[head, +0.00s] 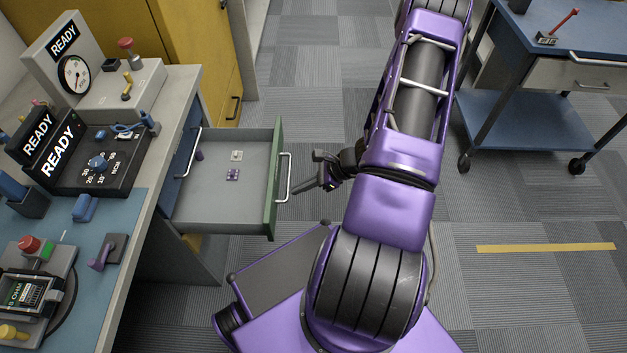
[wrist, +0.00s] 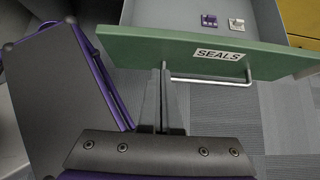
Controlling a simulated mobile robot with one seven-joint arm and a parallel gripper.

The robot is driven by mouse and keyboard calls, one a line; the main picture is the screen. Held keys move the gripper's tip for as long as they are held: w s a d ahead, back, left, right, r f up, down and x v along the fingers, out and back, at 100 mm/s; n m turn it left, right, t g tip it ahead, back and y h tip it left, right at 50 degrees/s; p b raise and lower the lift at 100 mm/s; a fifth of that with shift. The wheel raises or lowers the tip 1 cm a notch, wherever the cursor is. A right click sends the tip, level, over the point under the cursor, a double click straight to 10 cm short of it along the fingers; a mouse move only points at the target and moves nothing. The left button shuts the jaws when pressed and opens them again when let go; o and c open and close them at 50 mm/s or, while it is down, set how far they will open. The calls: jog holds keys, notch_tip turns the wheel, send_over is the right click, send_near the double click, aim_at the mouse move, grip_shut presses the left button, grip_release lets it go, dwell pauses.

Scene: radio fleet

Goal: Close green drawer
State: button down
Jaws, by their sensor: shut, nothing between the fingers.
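The green drawer front (head: 278,170) stands pulled out from the workbench, with its grey tray open to view. A white bar handle (head: 286,178) is on its outer face. In the wrist view the green front (wrist: 140,50) carries a "SEALS" label, and the handle (wrist: 210,82) sticks out below it. My gripper (head: 298,191) is shut and empty, just outside the drawer front near the handle. In the wrist view the fingertips (wrist: 160,72) are by the handle's left end; I cannot tell whether they touch it.
A small purple part (head: 232,174) and a white part (head: 237,155) lie in the drawer. The workbench (head: 163,135) with READY signs is on the left. A yellow cabinet (head: 190,40) stands behind it. A blue wheeled cart (head: 520,110) stands right. Carpet floor lies between.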

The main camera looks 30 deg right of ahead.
aim_at(273, 193)
jog(key=w+a, duration=0.1)
jog(key=a, duration=0.1)
jog(key=w+a, duration=0.1)
jog(key=a, duration=0.1)
jog(key=shift+w+f, duration=0.3)
jog(key=shift+w, duration=0.05)
jog(key=shift+w, duration=0.1)
